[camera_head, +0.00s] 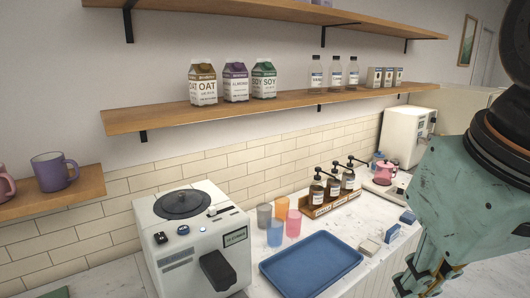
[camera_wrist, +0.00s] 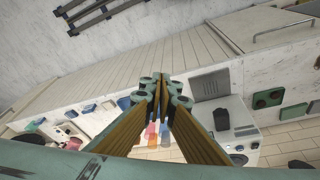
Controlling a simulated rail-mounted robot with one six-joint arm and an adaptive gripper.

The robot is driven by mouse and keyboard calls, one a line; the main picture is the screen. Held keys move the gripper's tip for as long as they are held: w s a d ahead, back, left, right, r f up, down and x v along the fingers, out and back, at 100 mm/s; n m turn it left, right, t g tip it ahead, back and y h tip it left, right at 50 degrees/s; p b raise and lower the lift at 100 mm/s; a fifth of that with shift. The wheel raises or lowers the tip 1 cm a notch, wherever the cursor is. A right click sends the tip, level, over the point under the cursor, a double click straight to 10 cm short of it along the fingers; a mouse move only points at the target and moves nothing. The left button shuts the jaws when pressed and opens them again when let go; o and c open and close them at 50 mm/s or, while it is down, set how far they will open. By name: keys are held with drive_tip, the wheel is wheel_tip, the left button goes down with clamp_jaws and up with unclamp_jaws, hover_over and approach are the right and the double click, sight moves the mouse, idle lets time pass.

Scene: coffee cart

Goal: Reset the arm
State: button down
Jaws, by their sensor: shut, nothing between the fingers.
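My gripper (camera_wrist: 161,78) is shut and empty in the wrist view, its two fingers meeting at the tips. It hangs in free air over the area by the cart, apart from any object. In the head view my teal arm fills the right side, and part of my gripper (camera_head: 432,278) shows at the lower right, near the right end of the counter. Its fingertips are cut off or hidden there.
A white coffee machine (camera_head: 190,235), a blue tray (camera_head: 310,264), several coloured cups (camera_head: 281,208) and a rack of pump bottles (camera_head: 330,204) stand on the counter. A second machine (camera_head: 404,135) stands at the back right. Shelves (camera_head: 250,105) hold cartons and bottles above.

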drive_tip(key=shift+m+t, duration=0.3)
drive_tip(key=shift+m, duration=0.5)
drive_tip(key=s+f, duration=0.1)
drive_tip(key=s+d+f+b, duration=0.1)
drive_tip(key=s, duration=0.1)
drive_tip(key=shift+s+f, duration=0.2)
drive_tip(key=shift+s, duration=0.05)
